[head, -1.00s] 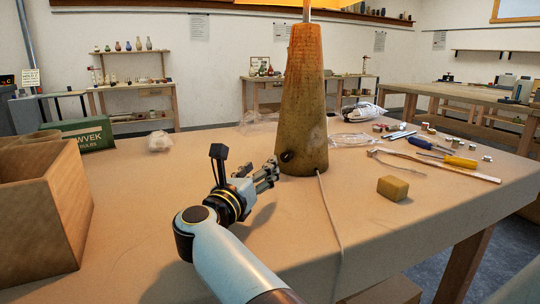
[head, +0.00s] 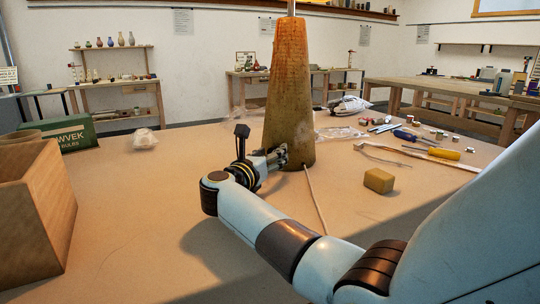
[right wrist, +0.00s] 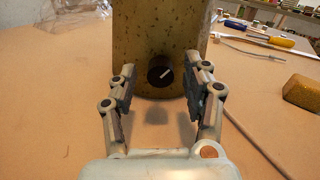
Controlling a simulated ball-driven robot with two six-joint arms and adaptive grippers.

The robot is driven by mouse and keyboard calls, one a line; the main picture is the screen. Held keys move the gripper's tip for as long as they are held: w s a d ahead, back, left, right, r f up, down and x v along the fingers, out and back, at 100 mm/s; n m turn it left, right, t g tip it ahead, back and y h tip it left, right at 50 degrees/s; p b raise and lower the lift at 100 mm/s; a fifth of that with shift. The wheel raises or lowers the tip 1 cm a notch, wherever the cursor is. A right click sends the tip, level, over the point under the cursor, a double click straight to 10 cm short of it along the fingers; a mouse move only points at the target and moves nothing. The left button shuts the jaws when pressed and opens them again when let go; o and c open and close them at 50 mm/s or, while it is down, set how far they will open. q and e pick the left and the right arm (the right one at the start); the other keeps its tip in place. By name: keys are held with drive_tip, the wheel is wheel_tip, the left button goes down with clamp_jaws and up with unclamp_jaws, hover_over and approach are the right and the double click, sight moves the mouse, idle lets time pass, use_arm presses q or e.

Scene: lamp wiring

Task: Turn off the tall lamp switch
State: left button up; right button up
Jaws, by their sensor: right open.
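The tall lamp's tapered, mottled brown-green body (head: 292,90) stands upright on the table; its top is cut off by the frame. It fills the top of the right wrist view (right wrist: 160,35). A round dark switch knob (right wrist: 160,74) with a pale pointer line sits low on its front. In the head view my gripper hides the knob. My right gripper (head: 279,156) is close to the lamp's base. In the right wrist view its open, empty fingers (right wrist: 163,82) are on either side of the knob, apparently not touching it. My left gripper is not in view.
A pale cord (head: 316,200) runs forward from the lamp's base. A yellow block (head: 379,181) and a yellow-handled screwdriver (head: 444,153) lie to the right. A wooden box (head: 40,215) and green carton (head: 68,134) stand left.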

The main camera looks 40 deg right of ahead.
clamp_jaws()
drive_tip(key=shift+n, duration=0.4)
drive_tip(key=n+p, duration=0.1)
drive_tip(key=n, duration=0.2)
drive_tip(key=shift+r+n+p, duration=0.1)
drive_tip(key=shift+n+p, duration=0.2)
drive_tip(key=shift+p, duration=0.1)
drive_tip(key=n+p, duration=0.1)
drive_tip(key=n, duration=0.2)
drive_tip(key=shift+n+p, duration=0.3)
drive_tip(key=n+p, duration=0.2)
drive_tip(key=n, duration=0.2)
drive_tip(key=shift+n+p, duration=0.85)
drive_tip(key=shift+n, duration=1.25)
